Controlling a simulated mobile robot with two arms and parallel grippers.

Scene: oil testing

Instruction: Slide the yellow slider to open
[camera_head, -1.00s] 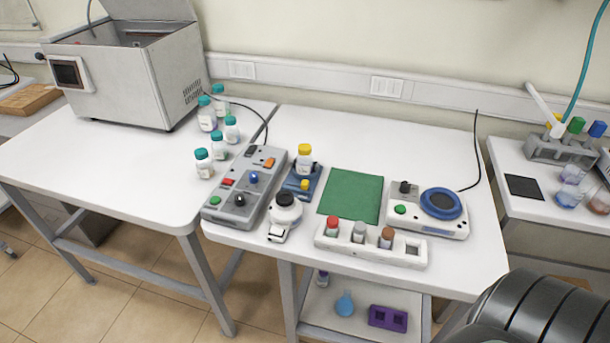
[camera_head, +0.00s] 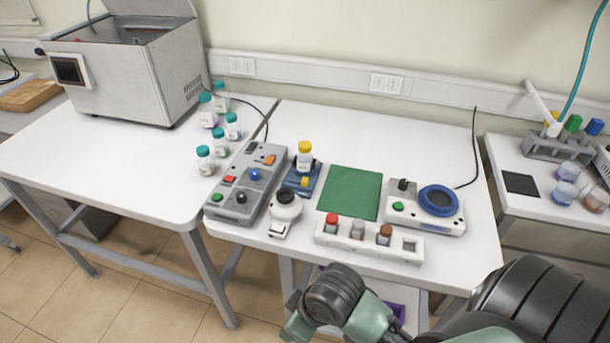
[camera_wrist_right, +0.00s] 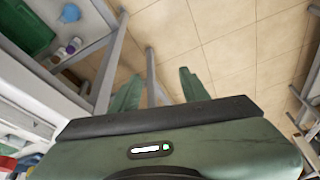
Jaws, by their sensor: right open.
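A small yellow piece (camera_head: 304,182), which looks like the yellow slider, sits on the front of a blue device (camera_head: 294,188) in the middle of the table. A bottle with a yellow cap (camera_head: 305,154) stands on the same device behind it. I cannot tell the slider's position along its track. My right gripper (camera_wrist_right: 158,88) is open and empty in the right wrist view, with floor and table legs beyond its fingers. In the head view my right arm shows at the lower right, in front of the table and well apart from the slider. My left gripper is not in view.
A grey control box (camera_head: 235,197) lies left of the blue device, and a white-and-black item (camera_head: 285,211) stands in front. A green mat (camera_head: 349,193), a white vial rack (camera_head: 340,240) and a white device with a blue ring (camera_head: 412,217) are to the right.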

